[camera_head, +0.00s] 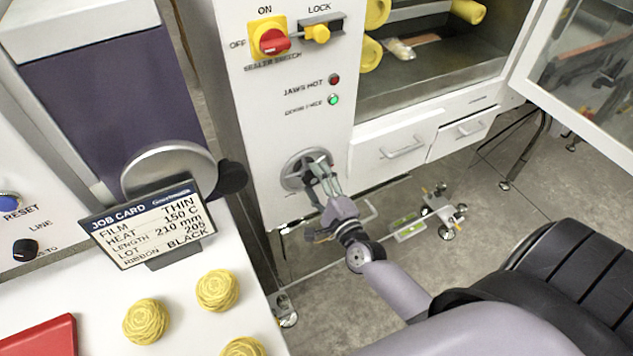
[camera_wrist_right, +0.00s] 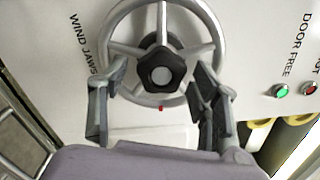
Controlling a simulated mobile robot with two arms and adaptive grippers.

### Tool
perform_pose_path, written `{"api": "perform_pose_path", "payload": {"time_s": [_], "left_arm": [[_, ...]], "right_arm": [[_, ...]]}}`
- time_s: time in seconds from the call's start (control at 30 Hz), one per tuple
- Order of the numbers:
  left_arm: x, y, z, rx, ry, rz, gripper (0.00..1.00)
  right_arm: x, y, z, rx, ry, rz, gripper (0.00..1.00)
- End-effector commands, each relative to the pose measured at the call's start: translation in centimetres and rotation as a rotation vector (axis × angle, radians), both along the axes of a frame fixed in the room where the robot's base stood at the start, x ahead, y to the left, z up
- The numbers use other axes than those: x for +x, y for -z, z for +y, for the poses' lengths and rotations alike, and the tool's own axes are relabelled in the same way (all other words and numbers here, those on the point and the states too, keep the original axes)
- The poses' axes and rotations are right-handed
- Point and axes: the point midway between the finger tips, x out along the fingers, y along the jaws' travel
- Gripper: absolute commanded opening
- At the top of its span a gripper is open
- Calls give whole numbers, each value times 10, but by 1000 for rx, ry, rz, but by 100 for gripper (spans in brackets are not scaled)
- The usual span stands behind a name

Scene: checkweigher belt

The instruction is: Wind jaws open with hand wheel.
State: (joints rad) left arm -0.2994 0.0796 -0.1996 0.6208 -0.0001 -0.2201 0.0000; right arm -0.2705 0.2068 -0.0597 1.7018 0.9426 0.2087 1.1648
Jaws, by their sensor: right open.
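The hand wheel (camera_head: 306,170) is a grey metal ring on the lower front of the white cabinet. In the right wrist view the hand wheel (camera_wrist_right: 205,30) shows its spokes and a dark lobed hub with a grey centre; "WIND JAWS" is printed to its left. My right gripper (camera_head: 322,182) is at the wheel, and in the wrist view the right gripper (camera_wrist_right: 158,98) has its fingers apart, one on each side of the wheel's lower part. Whether the fingers touch the rim I cannot tell. A small red mark (camera_wrist_right: 160,108) sits just below the rim. My left gripper is out of view.
The sealer switch (camera_head: 269,40) and yellow lock knob (camera_head: 318,33) are above. A red lamp (camera_head: 335,79) and lit green lamp (camera_head: 333,100) lie between. The cabinet's glass door (camera_head: 590,75) stands open at right. A job card (camera_head: 150,225) and yellow coils (camera_head: 217,290) are at left.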

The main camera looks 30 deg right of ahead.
Motion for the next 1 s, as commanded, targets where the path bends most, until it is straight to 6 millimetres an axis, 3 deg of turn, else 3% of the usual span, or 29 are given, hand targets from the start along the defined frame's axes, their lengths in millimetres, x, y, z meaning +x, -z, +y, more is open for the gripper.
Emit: {"api": "perform_pose_path", "payload": {"time_s": [0.17, 0.27, 0.7, 1.0], "left_arm": [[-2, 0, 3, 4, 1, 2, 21], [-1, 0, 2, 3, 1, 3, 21], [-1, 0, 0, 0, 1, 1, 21], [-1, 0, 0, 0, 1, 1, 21]], "right_arm": [[-4, 0, 0, 0, 0, 0, 57], [-17, 1, 1, -1, -1, 2, 57], [-103, 1, 6, -1, -1, 3, 57], [-120, 0, 7, 0, -1, -1, 57]]}}
